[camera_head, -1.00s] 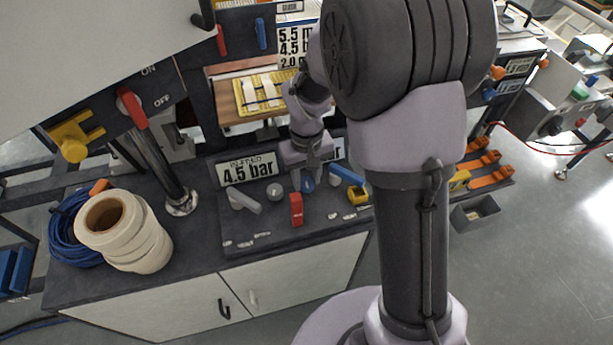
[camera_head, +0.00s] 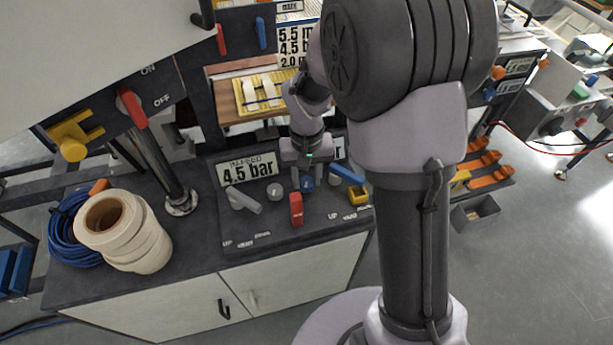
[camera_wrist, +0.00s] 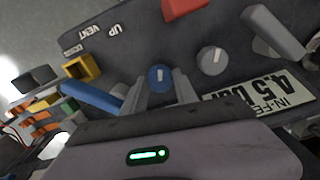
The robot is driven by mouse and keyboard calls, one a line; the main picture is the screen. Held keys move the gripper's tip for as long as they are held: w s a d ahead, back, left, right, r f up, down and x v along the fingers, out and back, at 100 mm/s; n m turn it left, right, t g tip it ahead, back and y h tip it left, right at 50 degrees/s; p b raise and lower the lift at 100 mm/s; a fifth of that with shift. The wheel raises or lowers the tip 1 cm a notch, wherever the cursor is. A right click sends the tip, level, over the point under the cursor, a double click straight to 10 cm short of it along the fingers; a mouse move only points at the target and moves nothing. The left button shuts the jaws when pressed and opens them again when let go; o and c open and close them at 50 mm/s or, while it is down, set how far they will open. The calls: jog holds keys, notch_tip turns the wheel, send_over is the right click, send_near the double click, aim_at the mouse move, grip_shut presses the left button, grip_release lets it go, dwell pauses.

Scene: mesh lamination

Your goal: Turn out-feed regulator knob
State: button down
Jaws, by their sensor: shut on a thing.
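A round blue knob (camera_head: 307,183) with a white pointer mark stands on the dark panel, below a pressure display mostly hidden by my arm. I take it to be the out-feed regulator knob; no label on it is readable. My gripper (camera_head: 302,184) points down at it. In the wrist view the blue knob (camera_wrist: 160,78) sits between the two grey fingertips (camera_wrist: 162,84), which are shut on it. The in-feed display (camera_head: 249,170) reads 4.5 bar. A grey round knob (camera_head: 275,192) is just left of my gripper, also in the wrist view (camera_wrist: 212,60).
A red handle (camera_head: 296,208) stands in front of the gripper. A blue lever (camera_head: 346,174) and a yellow block (camera_head: 357,196) are close on the right, a grey lever (camera_head: 243,200) on the left. White rolls (camera_head: 124,231) stand at the counter's left.

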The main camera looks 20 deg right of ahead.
aim_at(306, 181)
jog(key=c, duration=0.9)
grip_release()
jog(key=shift+c, duration=0.2)
notch_tip(306, 181, up, 18)
jog(key=p, duration=0.6)
jog(key=shift+f+p, duration=0.25)
jog(key=shift+p, duration=0.15)
jog(key=s+a+r+m+t+y+b, duration=0.1)
jog(key=s+a+r+t+b, duration=0.1)
jog(key=s, duration=0.7)
jog(key=s+a+r+m+t+y+b, duration=0.1)
jog(key=s+r+t+b, duration=0.1)
jog(key=s, duration=0.8)
jog(key=shift+s+a+r+m+t+b, duration=0.15)
jog(key=shift+a+r+m+t+b, duration=0.25)
jog(key=shift+t, duration=0.5)
